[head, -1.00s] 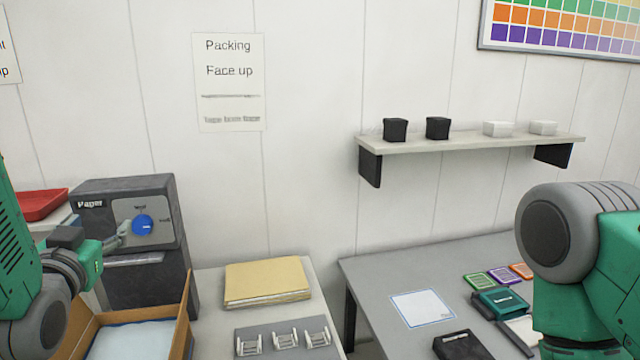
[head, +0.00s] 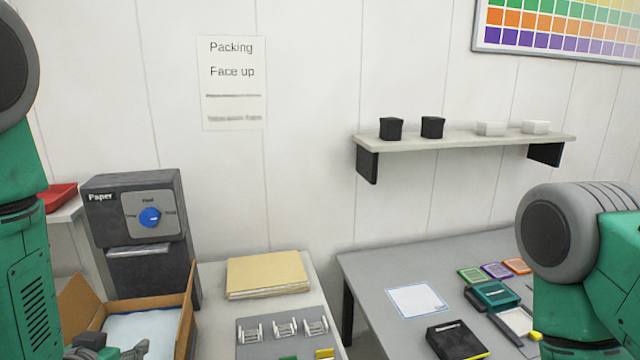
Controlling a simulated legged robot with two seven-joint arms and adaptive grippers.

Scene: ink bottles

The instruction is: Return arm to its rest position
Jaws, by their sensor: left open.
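My left arm (head: 25,240) stands upright along the left edge, its large grey joint at the top left. My left gripper (head: 128,352) is low at the bottom left, in front of or above the open cardboard box (head: 188,318); the bottom edge cuts it off. It is open, and I see nothing held in it. It is apart from the dark paper machine (head: 148,272) with the blue knob (head: 150,217). My right arm (head: 575,260) shows at the right edge; its gripper is out of view.
A folder stack (head: 268,274) and a grey rack (head: 250,328) are on the left table. The right table (head: 385,265) holds a white sheet (head: 418,300), a black case (head: 457,341) and coloured pads (head: 496,271). A wall shelf (head: 460,142) bears small boxes.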

